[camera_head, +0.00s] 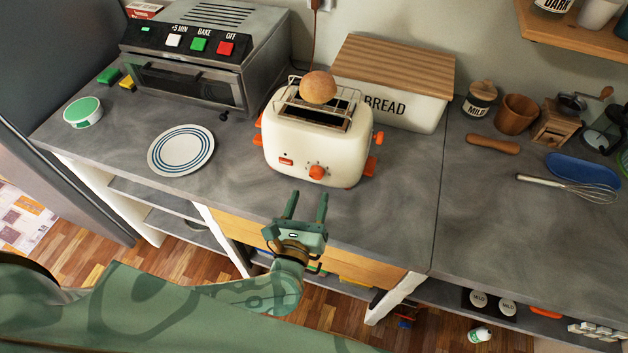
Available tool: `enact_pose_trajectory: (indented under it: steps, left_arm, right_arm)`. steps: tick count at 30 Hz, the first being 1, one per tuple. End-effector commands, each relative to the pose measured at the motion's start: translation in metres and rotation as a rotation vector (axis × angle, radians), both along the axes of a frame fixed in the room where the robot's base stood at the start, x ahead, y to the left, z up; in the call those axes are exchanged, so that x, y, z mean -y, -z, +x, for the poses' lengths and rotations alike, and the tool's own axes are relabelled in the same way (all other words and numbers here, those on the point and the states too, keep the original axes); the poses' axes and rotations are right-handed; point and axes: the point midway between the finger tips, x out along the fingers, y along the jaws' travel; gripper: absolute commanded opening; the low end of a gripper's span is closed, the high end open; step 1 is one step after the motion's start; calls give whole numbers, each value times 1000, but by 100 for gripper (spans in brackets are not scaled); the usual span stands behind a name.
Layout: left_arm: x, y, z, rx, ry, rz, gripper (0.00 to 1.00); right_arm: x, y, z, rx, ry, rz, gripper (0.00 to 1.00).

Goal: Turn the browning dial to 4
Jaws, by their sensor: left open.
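The cream toaster (305,148) stands on the grey counter with a bun (318,87) resting on the wire rack on its top. Its orange browning dial (316,172) is on the front face, low and right of centre, with small marks around it. The numbers are too small to read. An orange button (286,161) sits left of the dial. My left gripper (308,206) is open and empty in front of the toaster, below the dial in the picture and apart from it, its fingers pointing toward the toaster. My right gripper is not in view.
A toaster oven (200,60) stands at the back left, with a striped plate (181,149) in front of it. A bread bin (400,85) is close behind the toaster. A whisk (570,188) and a blue dish (580,170) lie at the right. The counter before the toaster is clear.

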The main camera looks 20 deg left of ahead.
Motion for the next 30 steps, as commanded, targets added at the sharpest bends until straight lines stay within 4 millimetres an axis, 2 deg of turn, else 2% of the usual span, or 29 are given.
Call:
enact_pose_trajectory:
  steps: [3, 8, 12, 19, 20, 24, 25, 30]
  left_arm:
    - [-1, -1, 26, 4, 0, 4, 52]
    - [-2, 0, 46, 1, 1, 3, 52]
    - [-2, 0, 53, 0, 1, 2, 52]
    - [-2, 0, 54, 0, 1, 3, 52]
    - [-2, 0, 54, 0, 1, 3, 49]
    - [-2, 0, 53, 0, 1, 3, 10]
    - [-2, 0, 53, 0, 1, 3, 7]
    - [-3, 1, 53, 0, 0, 6, 7]
  right_arm:
    - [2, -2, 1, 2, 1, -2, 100]
    - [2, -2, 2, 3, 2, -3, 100]
    - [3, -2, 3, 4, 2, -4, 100]
    - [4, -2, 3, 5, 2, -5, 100]
    - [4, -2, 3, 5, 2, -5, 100]
    - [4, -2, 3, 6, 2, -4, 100]
    - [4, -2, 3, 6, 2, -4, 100]
    - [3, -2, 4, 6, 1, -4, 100]
